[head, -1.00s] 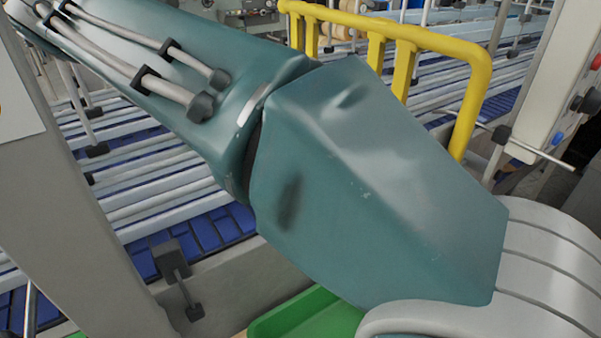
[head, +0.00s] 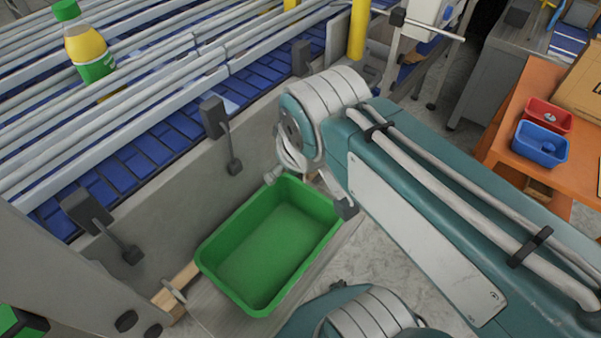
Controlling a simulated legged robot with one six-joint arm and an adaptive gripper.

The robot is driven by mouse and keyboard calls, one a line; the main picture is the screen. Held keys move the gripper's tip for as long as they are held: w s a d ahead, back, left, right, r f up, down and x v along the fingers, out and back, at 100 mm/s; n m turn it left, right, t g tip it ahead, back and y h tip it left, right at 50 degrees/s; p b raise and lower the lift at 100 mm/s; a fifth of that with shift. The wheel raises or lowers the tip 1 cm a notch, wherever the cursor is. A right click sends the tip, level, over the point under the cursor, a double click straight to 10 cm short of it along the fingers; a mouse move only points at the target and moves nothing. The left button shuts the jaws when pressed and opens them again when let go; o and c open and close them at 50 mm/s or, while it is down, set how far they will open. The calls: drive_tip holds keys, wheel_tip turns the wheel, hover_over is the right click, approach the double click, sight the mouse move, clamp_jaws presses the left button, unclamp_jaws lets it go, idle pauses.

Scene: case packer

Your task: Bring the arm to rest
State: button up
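My arm crosses the right half of the head view, with a teal link, pale hoses and grey ringed joints. My gripper (head: 308,190) seems to be at the left end of the arm, near the back rim of the green bin. Small grey and dark parts show there, partly hidden by the wrist. I cannot make out whether its fingers are open or shut. I see nothing held there.
The green bin (head: 211,259) stands empty below the arm, beside the grey conveyor side. A bottle (head: 91,50) with yellow contents stands among the rails. At right, an orange table (head: 511,102) carries a red bin (head: 547,116), a blue bin (head: 540,144) and a cardboard box (head: 582,84).

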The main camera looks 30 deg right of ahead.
drive_tip(key=s+f+m, duration=0.2)
drive_tip(key=m, duration=0.1)
drive_tip(key=shift+d+f, duration=0.25)
drive_tip(key=shift+d, duration=0.15)
